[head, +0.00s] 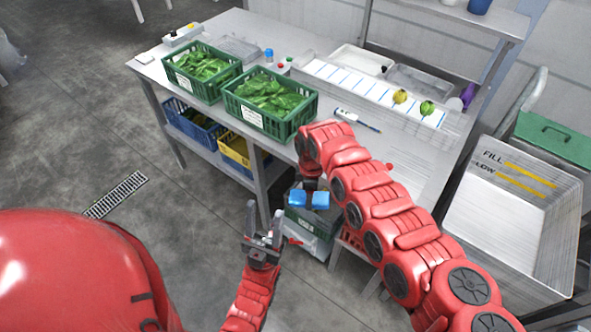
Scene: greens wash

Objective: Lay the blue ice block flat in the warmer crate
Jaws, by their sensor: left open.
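Two green crates of leafy greens stand side by side on the table, a left one (210,93) and a right one (294,127). Each has a white label too small to read, so I cannot tell which is warmer. The blue ice block (296,198) is below the table's front edge, in front of a lower bin. A dark part of my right gripper (312,186) crosses its middle; the fingertips are too small and hidden to tell their state. My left gripper (264,238) is open and empty, lower left of the block.
My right arm reaches over the table's front right. A thermometer-like white tool (345,115) lies right of the crates. A white sectioned board (350,80) with two small round items lies behind. Blue (196,128) and yellow (235,150) crates sit on the lower shelf.

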